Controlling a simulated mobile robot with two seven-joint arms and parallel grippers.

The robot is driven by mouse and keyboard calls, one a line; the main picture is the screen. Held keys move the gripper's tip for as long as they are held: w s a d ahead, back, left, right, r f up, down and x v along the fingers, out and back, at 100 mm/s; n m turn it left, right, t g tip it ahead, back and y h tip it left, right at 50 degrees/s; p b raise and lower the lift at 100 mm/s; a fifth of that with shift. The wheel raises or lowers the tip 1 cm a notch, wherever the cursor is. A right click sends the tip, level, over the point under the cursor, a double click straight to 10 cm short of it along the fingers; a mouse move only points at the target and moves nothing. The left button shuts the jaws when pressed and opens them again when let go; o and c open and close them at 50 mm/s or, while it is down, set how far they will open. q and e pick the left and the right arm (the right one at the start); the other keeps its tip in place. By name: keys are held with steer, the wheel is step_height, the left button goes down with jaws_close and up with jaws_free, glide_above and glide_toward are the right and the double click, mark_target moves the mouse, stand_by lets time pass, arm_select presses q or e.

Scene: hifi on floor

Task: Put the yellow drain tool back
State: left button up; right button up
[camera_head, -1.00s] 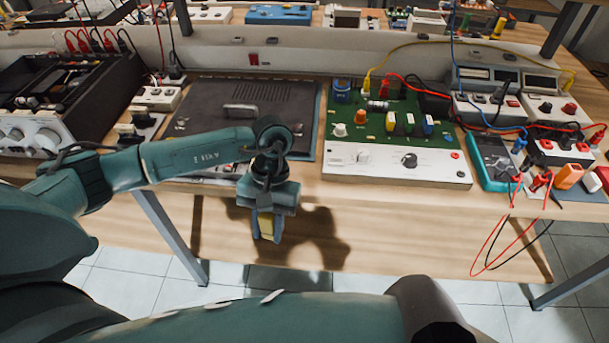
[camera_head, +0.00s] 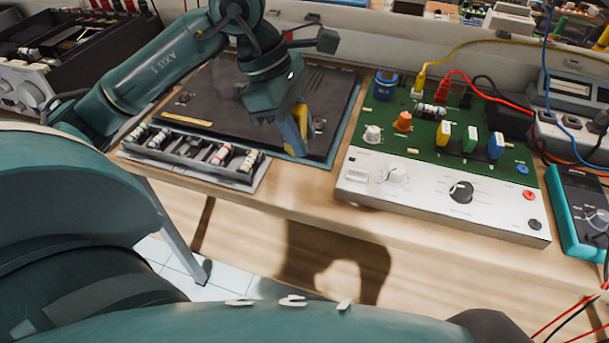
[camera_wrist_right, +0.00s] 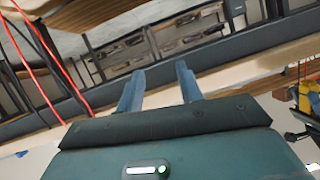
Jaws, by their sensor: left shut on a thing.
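My left gripper (camera_head: 296,142) is shut on a yellow piece (camera_head: 302,116), which I take to be the yellow drain tool. Its blue fingers cover much of the piece, so its full shape is hidden. The gripper points down over the front right part of a dark panel (camera_head: 340,100); I cannot tell whether the piece touches it. A yellow strip (camera_head: 186,117) lies on the panel's left part. My right gripper (camera_wrist_right: 158,88) is open and empty in the right wrist view, its two blue fingers apart.
A tray (camera_head: 254,181) with several small cylinders lies at the table's front left. A green circuit board (camera_head: 400,143) with a white control panel (camera_head: 430,196) is on the right, carrying yellow, green and blue blocks. A teal-edged meter (camera_head: 575,215) and cables stand further right.

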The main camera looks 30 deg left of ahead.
arm_select(q)
steer(key=f, duration=0.3)
steer(key=shift+s+f, duration=0.15)
steer(key=shift+s, duration=0.05)
steer(key=shift+f, duration=0.65)
step_height(320, 180, down, 3)
steer(key=shift+f+b, duration=0.1)
steer(key=shift+b, duration=0.2)
steer(key=shift+f, duration=0.25)
steer(key=o, duration=1)
steer(key=shift+c, duration=0.2)
arm_select(e)
steer(key=shift+s+d+r+t, duration=0.15)
steer(key=shift+s+d+t, duration=0.15)
steer(key=shift+s, duration=0.15)
